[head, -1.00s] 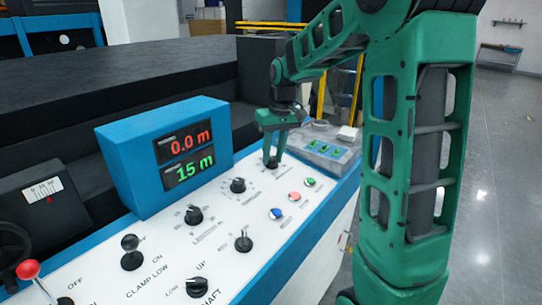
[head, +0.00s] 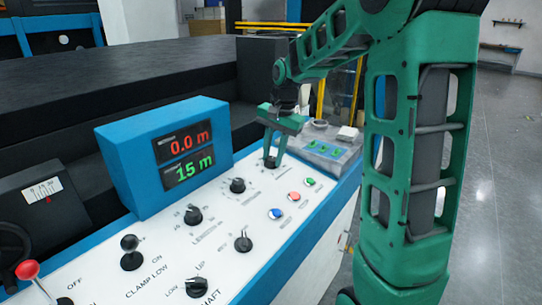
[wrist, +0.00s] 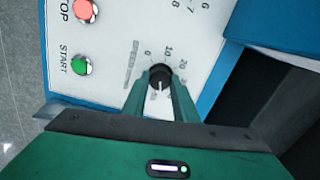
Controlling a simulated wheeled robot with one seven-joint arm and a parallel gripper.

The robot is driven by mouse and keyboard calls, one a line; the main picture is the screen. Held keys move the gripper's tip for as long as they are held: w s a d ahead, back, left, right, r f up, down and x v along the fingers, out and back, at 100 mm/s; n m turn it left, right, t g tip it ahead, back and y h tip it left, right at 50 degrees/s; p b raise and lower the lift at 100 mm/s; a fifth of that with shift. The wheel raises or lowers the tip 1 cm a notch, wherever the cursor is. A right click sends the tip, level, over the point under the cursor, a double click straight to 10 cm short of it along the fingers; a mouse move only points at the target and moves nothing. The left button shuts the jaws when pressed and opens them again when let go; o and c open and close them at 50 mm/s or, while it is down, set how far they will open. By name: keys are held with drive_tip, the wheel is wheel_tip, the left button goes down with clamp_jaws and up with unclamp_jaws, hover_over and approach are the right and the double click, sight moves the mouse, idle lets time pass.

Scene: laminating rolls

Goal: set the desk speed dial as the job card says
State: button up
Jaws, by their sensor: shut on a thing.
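The speed dial (wrist: 160,74) is a round black knob on the white desk panel. In the wrist view its scale shows 0, 10 and 20 around the far side, with the word SPEED beside it. A small white mark shows on the knob, but its exact setting is unclear. My gripper (wrist: 160,82) is shut on the knob, one finger on each side. In the head view my gripper (head: 272,161) comes down on the far end of the panel and mostly hides the dial. No job card can be made out.
Red and green buttons (head: 294,197) and a blue one (head: 275,214) sit close to the dial. Other black knobs (head: 237,185) and levers lie nearer. A blue display box (head: 150,180) reads 0.0 m and 15 m. A grey tray (head: 333,160) stands beyond the gripper.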

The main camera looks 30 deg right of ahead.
drive_tip(key=shift+w+a+r+m, duration=0.1)
drive_tip(key=shift+m, duration=0.65)
drive_tip(key=shift+w+r+m, duration=0.1)
drive_tip(key=shift+m, duration=0.65)
drive_tip(key=o, duration=1)
drive_tip(key=shift+o, duration=0.3)
drive_tip(key=shift+f, duration=0.1)
drive_tip(key=shift+s, duration=0.1)
drive_tip(key=shift+m, duration=0.3)
wheel_tip(320, 180, up, 10)
drive_tip(key=s+d, duration=0.1)
drive_tip(key=shift+s+r, duration=0.25)
